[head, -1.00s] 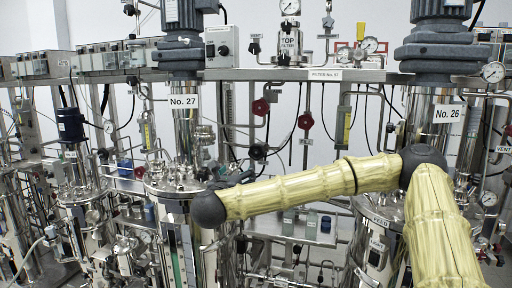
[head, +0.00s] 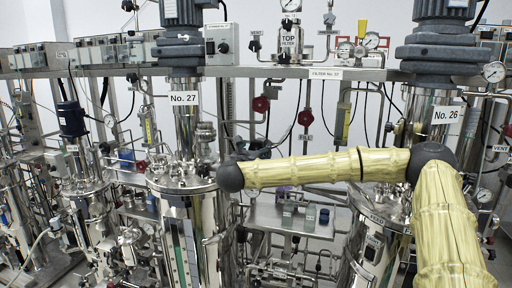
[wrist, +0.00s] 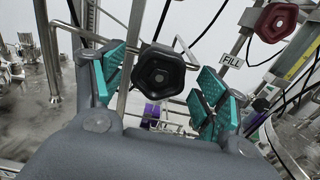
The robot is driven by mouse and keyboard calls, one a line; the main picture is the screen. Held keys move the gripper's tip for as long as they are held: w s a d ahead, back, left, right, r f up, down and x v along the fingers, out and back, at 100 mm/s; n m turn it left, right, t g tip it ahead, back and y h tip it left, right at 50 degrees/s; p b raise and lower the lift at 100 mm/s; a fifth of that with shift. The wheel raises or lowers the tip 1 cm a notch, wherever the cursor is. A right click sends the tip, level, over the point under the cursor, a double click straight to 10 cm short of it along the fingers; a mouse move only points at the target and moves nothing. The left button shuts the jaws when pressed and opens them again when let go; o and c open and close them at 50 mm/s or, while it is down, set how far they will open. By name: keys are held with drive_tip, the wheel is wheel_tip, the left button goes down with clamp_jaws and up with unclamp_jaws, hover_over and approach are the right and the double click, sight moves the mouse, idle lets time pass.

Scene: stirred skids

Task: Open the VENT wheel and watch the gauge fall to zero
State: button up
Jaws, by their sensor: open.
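In the wrist view my gripper (wrist: 162,88) is open, with teal-padded fingers on both sides of a black handwheel (wrist: 159,72). The wheel lies roughly between the fingers in the picture; contact is not visible. In the head view my gripper is hidden behind my arm. A small VENT tag (head: 255,34) stands above a little black knob at top centre; another VENT tag (head: 500,148) is at the right edge. Gauges include one on the filter top (head: 291,5), one right of it (head: 372,40) and one at right (head: 494,72); their needles are too small to read.
A red handwheel (wrist: 276,22) is beside a FILL tag (wrist: 231,61) in the wrist view. Thin pipes and black hoses run close around the fingers. Steel vessels No. 27 (head: 183,98) and No. 26 (head: 446,115) flank the arm, with crowded pipework throughout.

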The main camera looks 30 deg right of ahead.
drive_tip(key=shift+w+d, duration=0.2)
drive_tip(key=shift+d, duration=0.05)
drive_tip(key=shift+c, duration=0.2)
drive_tip(key=c, duration=1)
